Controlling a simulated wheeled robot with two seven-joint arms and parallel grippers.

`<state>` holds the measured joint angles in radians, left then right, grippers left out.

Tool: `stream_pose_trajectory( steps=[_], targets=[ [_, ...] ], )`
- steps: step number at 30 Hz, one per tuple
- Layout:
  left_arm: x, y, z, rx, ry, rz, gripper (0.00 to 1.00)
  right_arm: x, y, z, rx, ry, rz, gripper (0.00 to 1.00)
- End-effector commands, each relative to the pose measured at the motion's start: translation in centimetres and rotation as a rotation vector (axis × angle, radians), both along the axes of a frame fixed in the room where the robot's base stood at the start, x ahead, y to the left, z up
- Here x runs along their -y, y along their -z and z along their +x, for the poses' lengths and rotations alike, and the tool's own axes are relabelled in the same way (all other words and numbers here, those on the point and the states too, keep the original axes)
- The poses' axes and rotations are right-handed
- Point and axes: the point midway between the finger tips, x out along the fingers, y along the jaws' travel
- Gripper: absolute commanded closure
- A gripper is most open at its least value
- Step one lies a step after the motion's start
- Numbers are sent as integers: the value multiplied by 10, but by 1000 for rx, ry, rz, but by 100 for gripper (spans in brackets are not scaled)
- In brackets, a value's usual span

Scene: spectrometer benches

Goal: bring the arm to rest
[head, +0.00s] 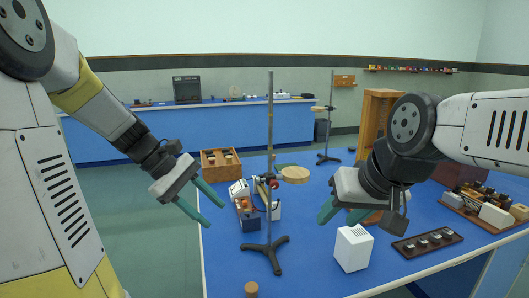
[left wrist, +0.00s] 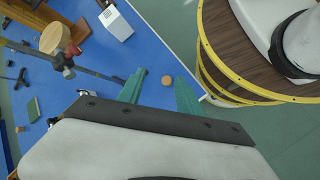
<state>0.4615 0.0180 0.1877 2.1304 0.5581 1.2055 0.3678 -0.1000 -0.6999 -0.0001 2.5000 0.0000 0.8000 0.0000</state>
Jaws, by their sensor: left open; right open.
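My left gripper (head: 200,208) is in the air beside the left edge of the blue bench (head: 310,272). Its green fingers are apart with nothing between them. In the left wrist view the left gripper's fingers (left wrist: 158,88) also stand apart, and a small cork-coloured piece shows beyond them. My right gripper (head: 343,217) is above the bench, left of and above a white box (head: 353,248). Its green fingers are apart and no object shows between them.
A retort stand (head: 270,160) with a tripod foot and clamp rises between my grippers. A wooden crate (head: 221,165), a small cork piece (head: 251,289), a dark slotted strip (head: 427,242) and a wooden cabinet (head: 378,115) are also on the bench. Green floor is clear at left.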

Motion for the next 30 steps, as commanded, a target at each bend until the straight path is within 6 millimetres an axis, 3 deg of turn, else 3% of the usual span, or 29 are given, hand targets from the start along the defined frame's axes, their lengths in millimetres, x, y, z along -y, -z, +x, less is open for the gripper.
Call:
stream_pose_trajectory(
  steps=[1, 6, 12, 18, 30],
  targets=[
    [6, -7, -15, 84, 74, 86, 58, 0, 0, 0, 0, 0, 0, 54],
    [5, -20, -54, 364, 307, 344, 58, 0, 0, 0, 0, 0, 0, 54],
    [-4, -37, -85, 683, 544, 575, 58, 0, 0, 0, 0, 0, 0, 54],
    [-9, -47, -96, 865, 666, 688, 58, 0, 0, 0, 0, 0, 0, 54],
    [-11, -48, -98, 893, 688, 708, 58, 0, 0, 0, 0, 0, 0, 54]
  ],
)
